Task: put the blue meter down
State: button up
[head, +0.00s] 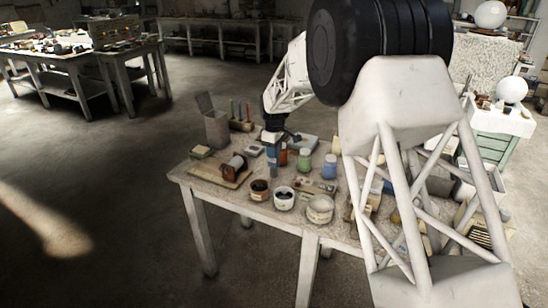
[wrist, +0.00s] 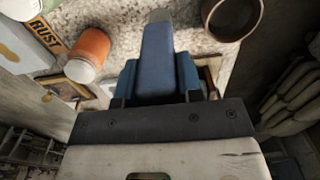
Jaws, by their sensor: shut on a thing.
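The blue meter (head: 272,154) is under my gripper (head: 273,138) in the head view, over the back middle of the worktable (head: 228,196). My gripper is shut on it. In the wrist view the blue body of the meter (wrist: 188,76) shows on both sides of a blue-grey finger with a grey tip, which hides its middle. The meter is close to the tabletop, but I cannot tell whether it touches it.
An orange-red jar (wrist: 89,47) is left of the meter in the wrist view, and a round brown bowl (wrist: 207,17) is at upper right. Green (head: 305,159) and blue (head: 329,166) jars stand to the right in the head view. A wire spool (head: 234,166) lies to the left.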

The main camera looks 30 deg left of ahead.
jog(key=shift+f, duration=1.6)
jog(key=o, duration=1)
jog(key=shift+r, duration=0.15)
notch_tip(320, 180, up, 12)
jog(key=shift+d, duration=0.1)
